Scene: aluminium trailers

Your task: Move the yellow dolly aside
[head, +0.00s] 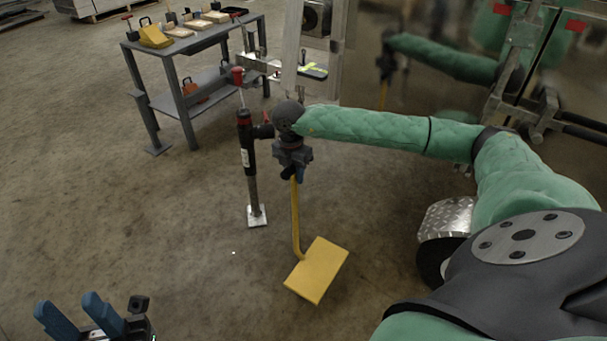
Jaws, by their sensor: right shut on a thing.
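The yellow dolly (318,271) has a flat rectangular plate low at the floor and a thin upright yellow handle. My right gripper (294,174) is shut on the top of that handle, at the end of the green padded arm reaching in from the right. I cannot tell whether the plate touches the floor. My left gripper (75,318) is at the bottom left edge, with two blue fingers spread apart and nothing between them. It is well away from the dolly.
A black jack post (247,150) with a red top stands on a small foot just left of the dolly handle. A grey workbench (188,95) with tools stands at the back left. A trailer wheel (434,258) under a metal fender is to the right. The left floor is clear.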

